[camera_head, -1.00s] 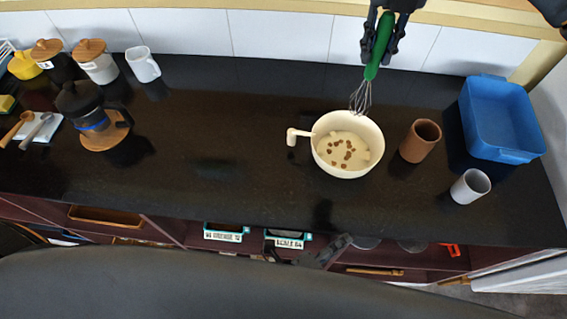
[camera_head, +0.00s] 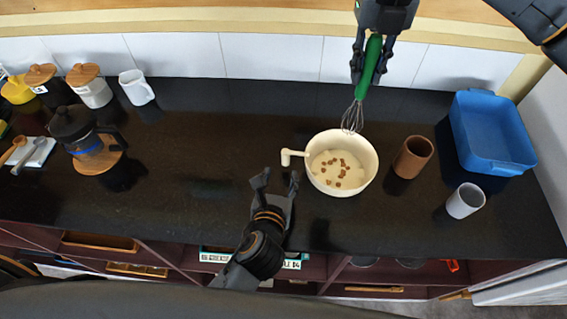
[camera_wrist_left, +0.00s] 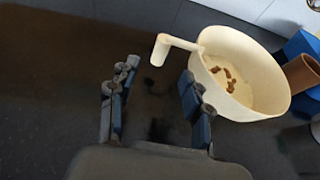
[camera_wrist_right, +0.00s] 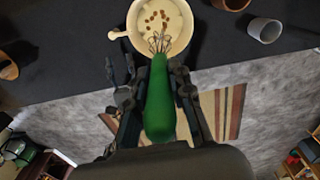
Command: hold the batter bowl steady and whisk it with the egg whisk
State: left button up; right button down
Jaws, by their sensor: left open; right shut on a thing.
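The cream batter bowl (camera_head: 367,181) stands on the dark counter with pale batter and several brown bits in it. Its handle (camera_head: 291,156) points left. My left gripper (camera_head: 275,177) is open and empty, just left of the handle and apart from it; in the left wrist view the handle (camera_wrist_left: 172,45) lies ahead, near the right finger. My right gripper (camera_head: 372,72) is shut on the green handle of the egg whisk (camera_head: 369,66). The whisk points down, its wire head (camera_head: 352,117) at the bowl's far edge; whether it is over the rim is hard to tell.
Right of the bowl stand a brown cup (camera_head: 413,158), a white cup (camera_head: 465,201) and a blue tub (camera_head: 490,134). At the left are a coffee press (camera_head: 84,133), a white mug (camera_head: 136,87) and jars (camera_head: 90,88). The counter between is clear.

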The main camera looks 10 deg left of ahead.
aim_at(285, 161)
pick_arm(q)
jog(key=x, duration=0.9)
jog(key=shift+w+f, duration=0.1)
jog(key=shift+w, duration=0.15)
grip_shut()
